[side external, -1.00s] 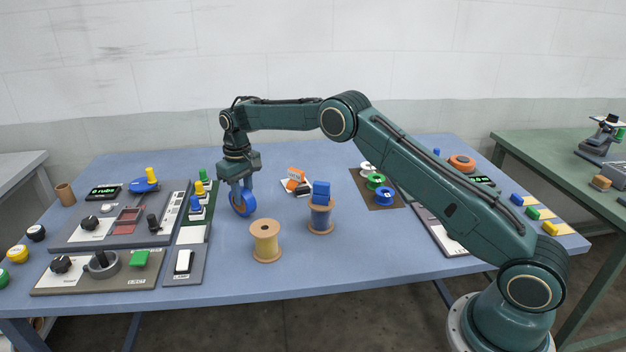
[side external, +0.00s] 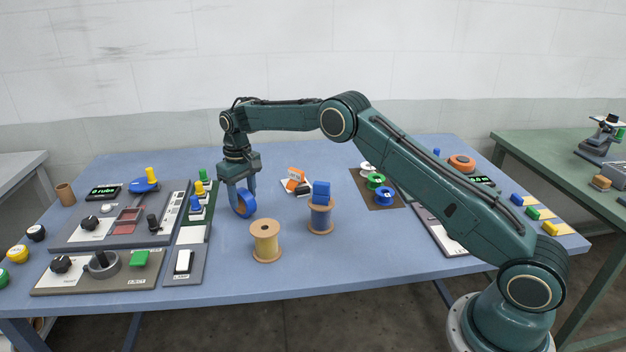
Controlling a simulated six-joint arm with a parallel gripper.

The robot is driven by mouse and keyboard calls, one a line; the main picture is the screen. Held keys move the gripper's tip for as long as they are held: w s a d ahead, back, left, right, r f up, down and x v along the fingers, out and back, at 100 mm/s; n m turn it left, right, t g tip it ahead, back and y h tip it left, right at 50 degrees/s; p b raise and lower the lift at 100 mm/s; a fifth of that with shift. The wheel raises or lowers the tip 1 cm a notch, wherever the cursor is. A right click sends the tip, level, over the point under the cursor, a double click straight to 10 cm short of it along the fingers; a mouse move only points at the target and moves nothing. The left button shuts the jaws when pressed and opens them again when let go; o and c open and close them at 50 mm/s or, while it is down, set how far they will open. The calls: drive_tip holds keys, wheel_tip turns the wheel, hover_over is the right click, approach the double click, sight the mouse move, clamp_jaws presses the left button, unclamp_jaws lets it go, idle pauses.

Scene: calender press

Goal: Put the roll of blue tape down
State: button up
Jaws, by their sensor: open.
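The roll of blue tape (side external: 245,205) stands upright on its edge on the blue table, just right of the control panels. My gripper (side external: 241,194) is above and around it, pointing down, with its fingers spread apart. The roll sits between or just beside the fingers; from this side I cannot tell whether a finger touches it.
A spool of yellow thread (side external: 266,240) stands in front of the roll. A wooden spool with a blue block (side external: 321,205) is to the right. Panels with switches and knobs (side external: 120,222) fill the left. An orange and white item (side external: 295,182) lies behind.

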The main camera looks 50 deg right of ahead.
wheel_tip(320, 180, up, 12)
idle(0.6)
drive_tip(key=shift+r, duration=0.1)
idle(0.5)
drive_tip(key=s+a+r+t, duration=0.2)
drive_tip(key=s+r+t, duration=0.1)
drive_tip(key=s+r, duration=1.6)
drive_tip(key=s+f+t, duration=0.1)
drive_tip(key=s+f, duration=0.4)
drive_tip(key=s, duration=0.8)
drive_tip(key=s+f+t, duration=0.1)
drive_tip(key=s+f, duration=0.4)
drive_tip(key=s, duration=0.9)
drive_tip(key=shift+s+a+t, duration=0.15)
drive_tip(key=shift+a+t, duration=0.1)
drive_tip(key=shift+t, duration=0.05)
drive_tip(key=shift+f, duration=0.1)
